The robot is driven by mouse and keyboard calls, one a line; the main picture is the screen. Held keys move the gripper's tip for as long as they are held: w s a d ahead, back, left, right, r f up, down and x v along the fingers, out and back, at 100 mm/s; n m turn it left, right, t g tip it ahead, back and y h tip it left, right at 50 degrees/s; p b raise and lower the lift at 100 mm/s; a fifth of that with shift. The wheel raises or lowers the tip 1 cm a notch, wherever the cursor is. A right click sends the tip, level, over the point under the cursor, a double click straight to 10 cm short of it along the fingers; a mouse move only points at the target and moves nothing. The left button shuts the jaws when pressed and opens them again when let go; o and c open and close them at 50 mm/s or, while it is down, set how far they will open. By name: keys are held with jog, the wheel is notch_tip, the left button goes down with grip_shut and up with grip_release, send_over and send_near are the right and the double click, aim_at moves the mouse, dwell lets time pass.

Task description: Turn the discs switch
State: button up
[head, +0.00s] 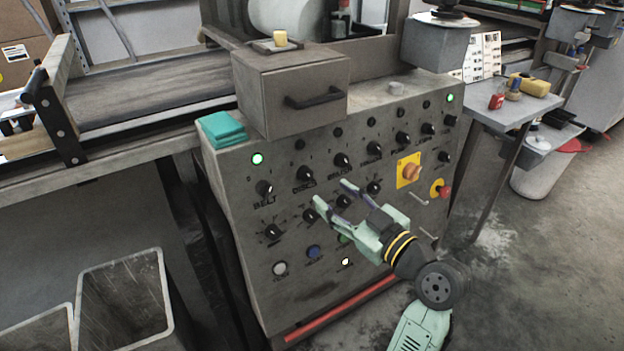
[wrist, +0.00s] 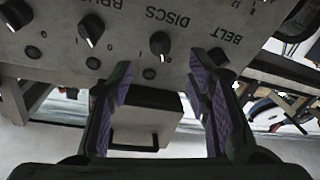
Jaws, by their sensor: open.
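The discs switch is a black rotary knob (head: 305,173) with a white pointer mark, above its DISCS label on the grey control panel (head: 312,270). In the upside-down wrist view the discs knob (wrist: 160,45) is beside its label, a little beyond the fingertips. My gripper (head: 332,194) is open and empty in front of the panel, lower right of the knob in the head view. In the wrist view its two fingers (wrist: 160,72) stand apart below the knob in the picture. I see no contact with the discs knob.
The belt knob (head: 264,188) is left of the discs knob, the brush knob (head: 342,160) right. Several more knobs and buttons surround them. A handled box (head: 290,88) juts out above. A yellow-backed switch (head: 409,171) and red button (head: 444,192) are at right.

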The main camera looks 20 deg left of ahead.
aim_at(312, 178)
jog(key=p+x, duration=0.1)
jog(key=x, duration=0.6)
jog(key=shift+w+a, duration=0.15)
jog(key=shift+a, duration=0.2)
jog(key=shift+c, duration=0.2)
grip_shut()
